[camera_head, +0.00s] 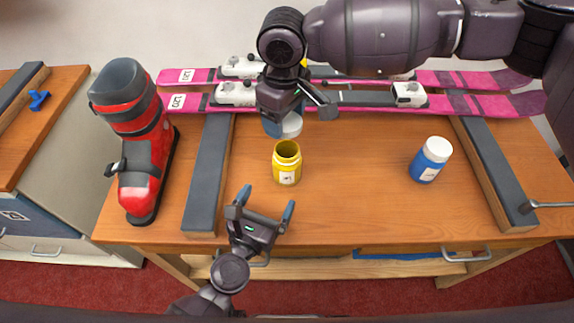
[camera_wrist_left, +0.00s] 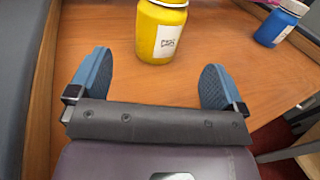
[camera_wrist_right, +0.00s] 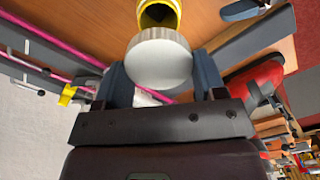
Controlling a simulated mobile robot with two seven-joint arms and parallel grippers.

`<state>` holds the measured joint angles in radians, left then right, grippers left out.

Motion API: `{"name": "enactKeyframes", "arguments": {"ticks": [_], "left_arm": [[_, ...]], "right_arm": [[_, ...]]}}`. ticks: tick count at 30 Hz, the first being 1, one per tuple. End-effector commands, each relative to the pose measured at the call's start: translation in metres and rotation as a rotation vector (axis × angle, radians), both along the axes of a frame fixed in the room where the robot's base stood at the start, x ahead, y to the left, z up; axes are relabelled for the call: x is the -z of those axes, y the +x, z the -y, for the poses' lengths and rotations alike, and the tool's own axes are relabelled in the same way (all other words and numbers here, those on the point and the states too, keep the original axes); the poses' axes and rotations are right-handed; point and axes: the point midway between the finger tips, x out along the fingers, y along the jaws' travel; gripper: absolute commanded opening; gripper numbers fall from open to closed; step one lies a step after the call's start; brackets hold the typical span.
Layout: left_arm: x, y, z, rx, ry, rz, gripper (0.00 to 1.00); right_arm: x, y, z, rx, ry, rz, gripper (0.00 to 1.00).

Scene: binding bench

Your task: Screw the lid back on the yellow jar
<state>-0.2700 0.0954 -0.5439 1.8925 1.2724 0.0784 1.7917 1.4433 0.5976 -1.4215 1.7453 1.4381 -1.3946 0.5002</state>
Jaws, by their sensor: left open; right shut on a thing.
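The yellow jar (camera_head: 287,165) stands upright and open on the wooden bench, its mouth facing up. It also shows in the left wrist view (camera_wrist_left: 161,32), in front of the fingers. My right gripper (camera_head: 283,124) is shut on a white round lid (camera_wrist_right: 160,62), held behind and above the jar, apart from it. In the right wrist view the jar's open rim (camera_wrist_right: 158,14) shows just beyond the lid. My left gripper (camera_head: 262,204) is open and empty in front of the jar, not touching it, with its fingers pointing toward it.
A blue jar with a white lid (camera_head: 431,160) stands to the right. A red ski boot (camera_head: 135,140) stands at the left. Pink skis (camera_head: 470,104) lie along the back, across dark-topped supports (camera_head: 208,175). The bench between the yellow and blue jars is clear.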

Motion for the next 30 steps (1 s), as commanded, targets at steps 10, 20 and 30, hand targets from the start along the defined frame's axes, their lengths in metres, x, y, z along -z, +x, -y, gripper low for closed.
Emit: {"name": "enactKeyframes", "arguments": {"ticks": [10,20,30], "left_arm": [[-0.001,0.045,0.019,0.000,-0.004,0.001,0.97],[-0.001,0.089,0.038,0.001,-0.002,0.001,0.97],[0.000,0.105,0.044,0.001,-0.002,-0.001,0.97]], "right_arm": [[0.000,0.000,0.000,0.000,0.000,0.000,0.43],[0.000,0.000,0.000,0.000,0.000,0.000,0.43],[0.000,0.000,0.000,0.000,0.000,0.000,0.43]]}}
